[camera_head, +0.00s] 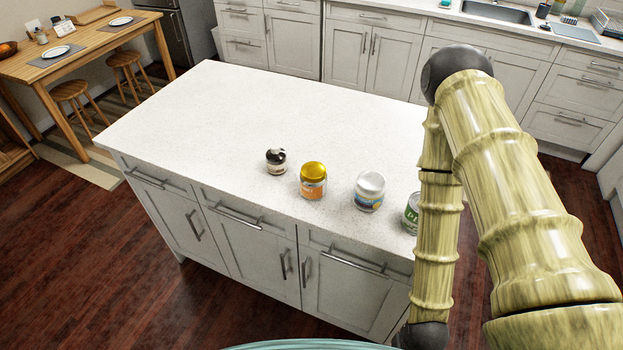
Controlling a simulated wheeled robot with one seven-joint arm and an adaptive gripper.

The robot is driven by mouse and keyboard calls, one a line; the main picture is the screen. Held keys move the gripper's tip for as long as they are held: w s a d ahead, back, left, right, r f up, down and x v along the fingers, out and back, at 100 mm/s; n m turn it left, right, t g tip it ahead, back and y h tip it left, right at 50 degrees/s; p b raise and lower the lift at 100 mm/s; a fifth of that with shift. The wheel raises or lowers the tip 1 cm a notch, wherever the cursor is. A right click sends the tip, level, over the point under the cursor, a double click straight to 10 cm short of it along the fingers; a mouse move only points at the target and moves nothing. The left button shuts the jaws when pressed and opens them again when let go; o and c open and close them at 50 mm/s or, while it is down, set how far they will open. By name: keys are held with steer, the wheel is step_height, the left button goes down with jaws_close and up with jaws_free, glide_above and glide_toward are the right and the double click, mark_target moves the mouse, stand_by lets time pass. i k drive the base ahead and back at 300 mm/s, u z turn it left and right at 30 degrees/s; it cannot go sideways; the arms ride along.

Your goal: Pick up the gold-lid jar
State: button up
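The gold-lid jar (313,181) stands upright near the front edge of the white island counter (228,113). It has a shiny gold lid and an orange label. My arm fills the right side of the view, bent and yellowish. My gripper is not visible in this view, and the arm links that show are to the right of the gold-lid jar, apart from it.
A small dark-topped jar (276,161) stands left of the gold-lid jar. A silver-lid jar (369,191) stands to its right. A green-labelled can (411,213) is partly hidden behind my arm. The counter's back and left are clear. Cabinets (366,45) line the far wall.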

mark_target(313, 175)
steer(key=u, duration=1.7)
steer(key=k, duration=1.2)
steer(key=z, duration=0.25)
